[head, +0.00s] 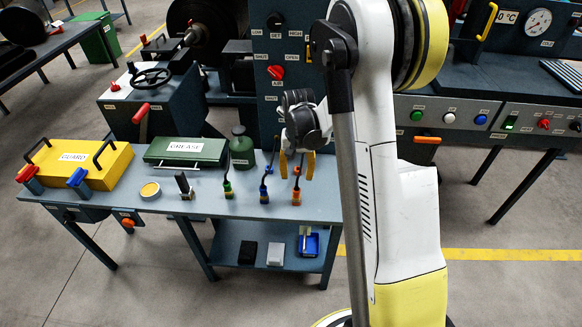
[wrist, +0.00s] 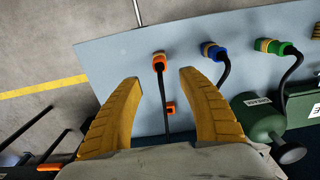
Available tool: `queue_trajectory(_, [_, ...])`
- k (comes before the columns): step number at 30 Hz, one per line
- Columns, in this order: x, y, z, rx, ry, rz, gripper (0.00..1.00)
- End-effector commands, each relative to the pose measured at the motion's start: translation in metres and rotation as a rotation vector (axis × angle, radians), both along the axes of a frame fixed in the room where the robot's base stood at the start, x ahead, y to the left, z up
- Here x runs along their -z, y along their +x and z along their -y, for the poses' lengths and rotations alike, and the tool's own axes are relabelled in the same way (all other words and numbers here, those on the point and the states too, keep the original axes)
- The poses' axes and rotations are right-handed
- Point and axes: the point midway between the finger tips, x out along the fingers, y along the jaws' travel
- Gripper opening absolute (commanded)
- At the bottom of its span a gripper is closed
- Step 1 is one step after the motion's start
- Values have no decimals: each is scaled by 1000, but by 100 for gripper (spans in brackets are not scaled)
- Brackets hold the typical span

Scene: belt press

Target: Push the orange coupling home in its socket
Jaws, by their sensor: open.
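The orange coupling (head: 296,196) stands at the bench top's right end, on a dark hose. In the wrist view the orange coupling (wrist: 159,62) lies ahead of the fingertips, between their lines. Its hose runs back between the fingers. A smaller orange piece (wrist: 170,108) shows by the hose; I cannot tell what it is. My gripper (head: 297,165) hangs above the coupling, open, yellow fingers down; its fingers (wrist: 153,75) appear clear of coupling and hose. The socket is hidden, so how deep the coupling sits cannot be told.
A blue coupling (head: 264,190) and a green one (head: 227,187) stand left of the orange one. A green bottle (head: 241,150), a grease box (head: 186,152) and a yellow guard (head: 75,166) are on the bench (head: 200,206). An upright control panel (head: 275,90) rises behind.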

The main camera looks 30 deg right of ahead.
Motion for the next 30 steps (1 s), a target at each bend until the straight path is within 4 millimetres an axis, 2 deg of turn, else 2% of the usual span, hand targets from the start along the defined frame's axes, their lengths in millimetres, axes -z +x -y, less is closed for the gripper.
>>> queue_trajectory(6, [45, 1, 0, -1, -1, 1, 49])
queue_trajectory(12, [78, 0, 0, -1, -1, 2, 49])
queue_trajectory(18, [93, 0, 0, -1, 0, 2, 49])
queue_trajectory(27, [94, 0, 0, -2, 0, 2, 49])
queue_trajectory(28, [94, 0, 0, -2, 0, 2, 44])
queue_trajectory(30, [94, 0, 0, -2, 0, 2, 23])
